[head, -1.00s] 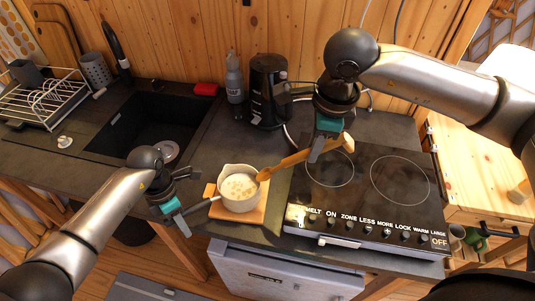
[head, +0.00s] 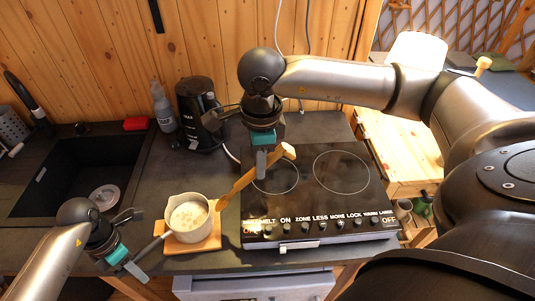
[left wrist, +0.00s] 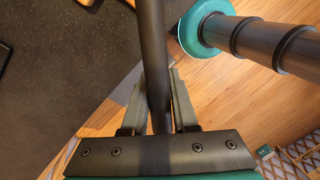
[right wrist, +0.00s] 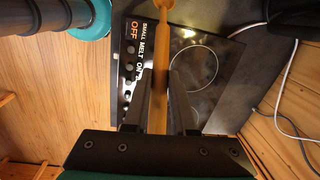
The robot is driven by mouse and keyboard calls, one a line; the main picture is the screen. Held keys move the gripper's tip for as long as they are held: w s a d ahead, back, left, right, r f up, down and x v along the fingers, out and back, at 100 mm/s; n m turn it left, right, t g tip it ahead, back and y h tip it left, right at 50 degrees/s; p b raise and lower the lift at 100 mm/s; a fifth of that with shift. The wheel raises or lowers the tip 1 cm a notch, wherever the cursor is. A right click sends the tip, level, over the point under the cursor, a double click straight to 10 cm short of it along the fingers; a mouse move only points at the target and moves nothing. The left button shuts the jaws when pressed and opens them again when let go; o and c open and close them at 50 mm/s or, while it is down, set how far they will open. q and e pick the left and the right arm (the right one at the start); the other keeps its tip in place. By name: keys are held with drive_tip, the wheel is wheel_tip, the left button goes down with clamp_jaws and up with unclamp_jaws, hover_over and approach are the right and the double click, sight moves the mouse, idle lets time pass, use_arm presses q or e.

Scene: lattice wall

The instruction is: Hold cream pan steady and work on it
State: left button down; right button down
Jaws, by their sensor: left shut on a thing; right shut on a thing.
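The cream pan (head: 189,216) is a small pale pot holding a whitish liquid with tan bits. It stands upright on a wooden board (head: 203,245) left of the hob. My left gripper (head: 138,268) is shut on the pan's dark handle, which runs between its fingers in the left wrist view (left wrist: 153,70). My right gripper (head: 262,165) is shut on a wooden spoon (head: 241,183), also seen between the fingers in the right wrist view (right wrist: 158,75). The spoon slants down left, its lower end at the pan's right rim; whether it touches the cream is unclear.
A black hob (head: 325,192) with labelled knobs lies right of the pan. A black kettle (head: 200,115), a spray bottle (head: 162,108) and a red sponge (head: 136,124) stand behind. A dark sink (head: 75,175) is at left. Counter behind the pan is clear.

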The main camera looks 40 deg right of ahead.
sight(233, 194)
drive_tip(key=shift+w+a+f, duration=0.45)
drive_tip(key=shift+a+f, duration=0.35)
drive_tip(key=shift+f, duration=0.1)
drive_tip(key=shift+w+a+f, duration=0.5)
drive_tip(key=shift+a+f, duration=0.25)
drive_tip(key=shift+f, duration=0.2)
drive_tip(key=shift+w+a+f, duration=0.45)
drive_tip(key=shift+a+f, duration=0.35)
drive_tip(key=shift+f, duration=0.1)
drive_tip(key=shift+w+a+f, duration=0.1)
drive_tip(key=shift+a+f, duration=0.45)
drive_tip(key=shift+f, duration=0.3)
drive_tip(key=shift+d, duration=0.1)
